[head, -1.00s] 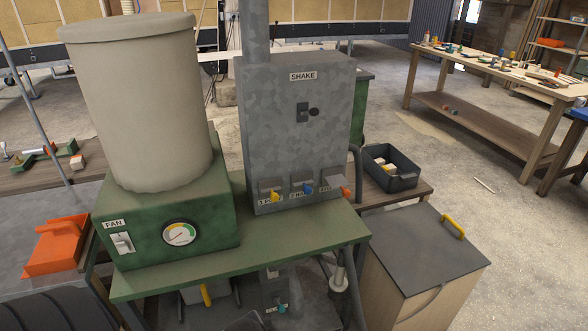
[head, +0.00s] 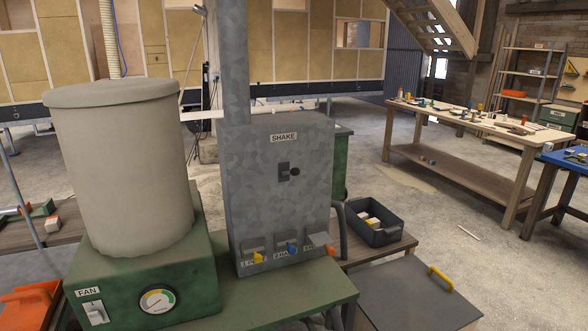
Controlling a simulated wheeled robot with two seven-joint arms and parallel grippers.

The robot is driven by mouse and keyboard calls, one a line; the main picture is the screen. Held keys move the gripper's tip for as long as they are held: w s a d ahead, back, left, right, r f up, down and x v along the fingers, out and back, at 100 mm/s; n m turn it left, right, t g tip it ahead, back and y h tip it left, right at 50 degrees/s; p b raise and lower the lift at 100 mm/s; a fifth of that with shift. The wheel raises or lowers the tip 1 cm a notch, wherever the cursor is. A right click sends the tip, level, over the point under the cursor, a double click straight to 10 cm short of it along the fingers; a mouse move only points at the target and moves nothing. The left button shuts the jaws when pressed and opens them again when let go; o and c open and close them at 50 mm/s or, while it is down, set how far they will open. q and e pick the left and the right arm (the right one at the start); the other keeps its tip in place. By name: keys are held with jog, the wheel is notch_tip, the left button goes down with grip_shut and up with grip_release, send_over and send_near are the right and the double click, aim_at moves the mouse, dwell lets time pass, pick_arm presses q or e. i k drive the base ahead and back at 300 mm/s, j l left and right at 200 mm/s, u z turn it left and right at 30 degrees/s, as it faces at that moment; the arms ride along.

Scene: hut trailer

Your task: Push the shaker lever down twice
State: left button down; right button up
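The shaker lever (head: 294,171) is a small dark knob on a dark slotted plate, on the front of the grey mottled metal box (head: 262,200). It sits below a white SHAKE label (head: 284,138). The lever knob stands at the right side of the plate; whether it is up or down is hard to tell at this size. Neither of my grippers shows in the head view.
Yellow, blue and orange small levers (head: 291,248) line the box's lower edge. A green FAN box (head: 150,285) with a gauge and a beige drum (head: 120,170) stands at left. A dark bin (head: 374,224) and a yellow-handled lid (head: 410,297) are at right.

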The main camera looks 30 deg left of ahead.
aim_at(294, 172)
jog(key=i+l, duration=0.1)
jog(key=i, duration=0.35)
jog(key=i+l+u, duration=0.15)
jog(key=i, duration=0.3)
jog(key=u, duration=1.5)
